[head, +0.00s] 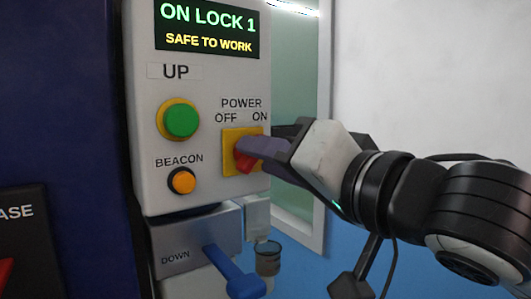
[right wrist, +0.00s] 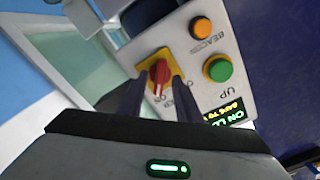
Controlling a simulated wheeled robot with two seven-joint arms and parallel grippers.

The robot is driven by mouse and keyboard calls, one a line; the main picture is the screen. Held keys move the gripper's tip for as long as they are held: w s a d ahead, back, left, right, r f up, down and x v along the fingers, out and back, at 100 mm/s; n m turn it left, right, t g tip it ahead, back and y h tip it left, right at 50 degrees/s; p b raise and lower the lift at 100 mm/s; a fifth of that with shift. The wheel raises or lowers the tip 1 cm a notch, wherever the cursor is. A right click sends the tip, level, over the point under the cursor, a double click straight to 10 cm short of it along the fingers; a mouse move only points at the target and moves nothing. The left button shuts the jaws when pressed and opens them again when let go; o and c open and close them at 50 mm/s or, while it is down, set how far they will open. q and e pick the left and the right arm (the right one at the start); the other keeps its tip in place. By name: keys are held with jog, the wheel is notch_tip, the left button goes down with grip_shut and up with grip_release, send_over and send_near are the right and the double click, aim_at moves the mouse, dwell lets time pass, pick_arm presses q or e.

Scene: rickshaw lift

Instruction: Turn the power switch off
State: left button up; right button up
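The power switch is a red rotary knob (head: 243,161) on a yellow square plate (head: 231,138), under the label POWER with OFF at left and ON at right. It also shows in the right wrist view (right wrist: 159,72). My right gripper (head: 258,148) comes in from the right, its fingers at the knob and covering part of it. In the right wrist view the two fingers stand apart, one on each side of the knob, with some gap visible. Whether they touch it, and exactly which way the knob points, I cannot tell. My left gripper is out of view.
The grey control box carries a green UP button (head: 181,120), an orange BEACON button (head: 182,181) and a lit display (head: 208,28) reading ON LOCK 1, SAFE TO WORK. Below is a blue DOWN lever (head: 232,274). A dark blue post (head: 75,120) stands at left.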

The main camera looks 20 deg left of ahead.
jog(key=shift+w+a, duration=0.15)
jog(key=shift+a, duration=0.05)
grip_shut()
